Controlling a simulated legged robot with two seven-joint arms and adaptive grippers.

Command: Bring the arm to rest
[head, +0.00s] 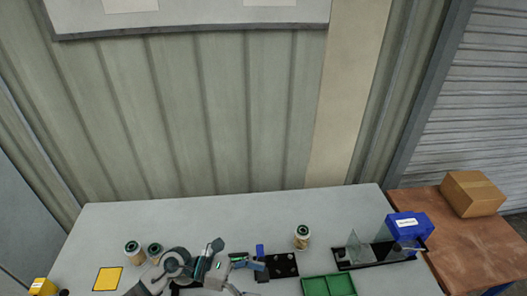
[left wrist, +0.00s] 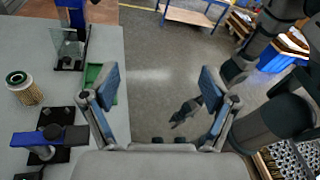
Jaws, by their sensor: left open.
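My left gripper (left wrist: 157,80) is open and empty in the left wrist view. Its two blue-padded fingers stand wide apart, with the bare floor between them. In the head view my left arm reaches in over the table's front edge, low in the picture. Whether that one is open or shut is unclear.
A filter cartridge (head: 302,237) stands near a black plate (head: 284,266) with knobs; two more (head: 133,252) stand left. A green tray (head: 314,287), blue bin (head: 408,226), clear panel (head: 356,250) and yellow square (head: 107,279) are on the table (head: 200,222). A carton (head: 472,194) is at right.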

